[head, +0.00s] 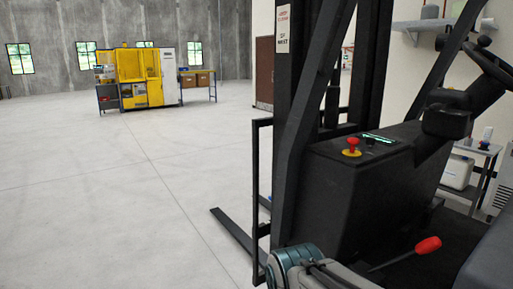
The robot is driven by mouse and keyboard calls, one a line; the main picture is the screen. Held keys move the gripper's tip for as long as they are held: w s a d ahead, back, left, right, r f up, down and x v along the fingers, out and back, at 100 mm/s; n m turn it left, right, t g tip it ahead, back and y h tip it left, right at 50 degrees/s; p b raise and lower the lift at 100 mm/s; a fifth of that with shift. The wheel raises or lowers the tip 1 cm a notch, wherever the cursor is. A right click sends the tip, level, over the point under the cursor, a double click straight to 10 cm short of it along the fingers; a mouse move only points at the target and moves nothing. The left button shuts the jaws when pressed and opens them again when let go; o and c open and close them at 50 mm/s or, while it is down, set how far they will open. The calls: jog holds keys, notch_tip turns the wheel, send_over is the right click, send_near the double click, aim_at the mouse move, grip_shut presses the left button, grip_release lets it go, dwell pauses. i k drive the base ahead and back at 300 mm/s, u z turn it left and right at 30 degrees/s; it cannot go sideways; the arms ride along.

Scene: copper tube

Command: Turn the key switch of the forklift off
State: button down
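The forklift (350,195) stands on the right, dark grey and black, seen close up from its side. Its sloping console carries a red mushroom button on a yellow base (351,146) and a lit green display strip (379,138). A small dark knob-like part (369,142) sits between them; it may be the key switch, but it is too small to tell or to read its position. Part of my arm, a grey link with a teal ribbed joint, shows at the bottom, in front of the forklift's lower body. My gripper's fingers are not in view.
A red-handled lever (428,245) sticks up at lower right, close to my arm. The steering wheel (487,62) is at upper right. The mast (318,80) rises left of the console, with a fork (235,232) low on the floor. Open floor lies left.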

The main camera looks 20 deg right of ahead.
aim_at(370, 141)
jog(key=u, duration=0.55)
jog(key=k, duration=0.65)
jog(key=u, duration=0.15)
jog(key=i, duration=1.1)
jog(key=z, duration=1.55)
jog(key=i, duration=0.75)
jog(key=z, duration=0.8)
